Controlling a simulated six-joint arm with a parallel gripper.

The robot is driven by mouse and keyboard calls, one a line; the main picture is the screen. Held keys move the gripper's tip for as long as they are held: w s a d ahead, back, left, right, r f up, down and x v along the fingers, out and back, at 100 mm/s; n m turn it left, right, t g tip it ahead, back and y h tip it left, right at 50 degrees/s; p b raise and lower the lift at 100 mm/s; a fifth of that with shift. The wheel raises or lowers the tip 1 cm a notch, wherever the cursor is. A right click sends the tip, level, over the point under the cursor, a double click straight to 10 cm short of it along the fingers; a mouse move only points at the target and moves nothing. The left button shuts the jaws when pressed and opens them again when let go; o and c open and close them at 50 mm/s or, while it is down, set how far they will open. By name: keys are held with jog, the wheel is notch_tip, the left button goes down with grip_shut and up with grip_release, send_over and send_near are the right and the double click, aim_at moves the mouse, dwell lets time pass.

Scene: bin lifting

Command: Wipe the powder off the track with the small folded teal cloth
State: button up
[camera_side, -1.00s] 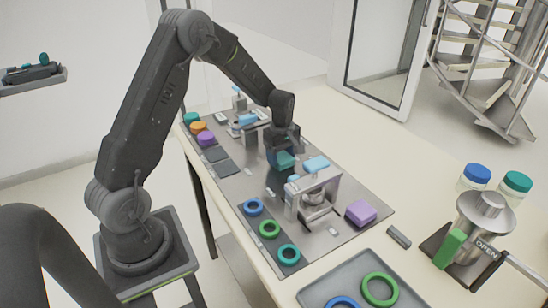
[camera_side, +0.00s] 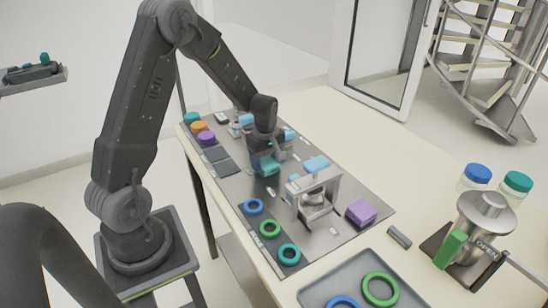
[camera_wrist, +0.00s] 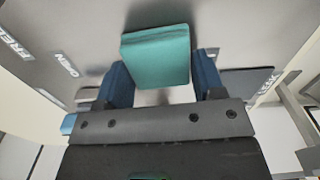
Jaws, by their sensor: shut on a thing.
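My gripper (camera_side: 264,157) is shut on the small folded teal cloth (camera_side: 266,167). It holds the cloth low over the grey metal board (camera_side: 232,188), left of the grey bridge-like fixture. In the wrist view, the cloth (camera_wrist: 157,55) sits between and beyond the two blue fingers of my gripper (camera_wrist: 163,86). I cannot tell whether the cloth touches the surface below. I cannot make out the powder or the track clearly; my gripper and the cloth cover part of the board.
The grey fixture (camera_side: 330,181) with light blue blocks stands close right of my gripper. A purple block (camera_side: 361,213) is at the right end. A grey tray (camera_side: 312,294) lies in front.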

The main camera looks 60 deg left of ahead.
jog(key=s, duration=0.3)
jog(key=shift+s, duration=0.15)
jog(key=shift+s+r, duration=0.1)
jog(key=shift+s, duration=0.05)
notch_tip(320, 180, up, 8)
dwell(0.4)
dwell(0.4)
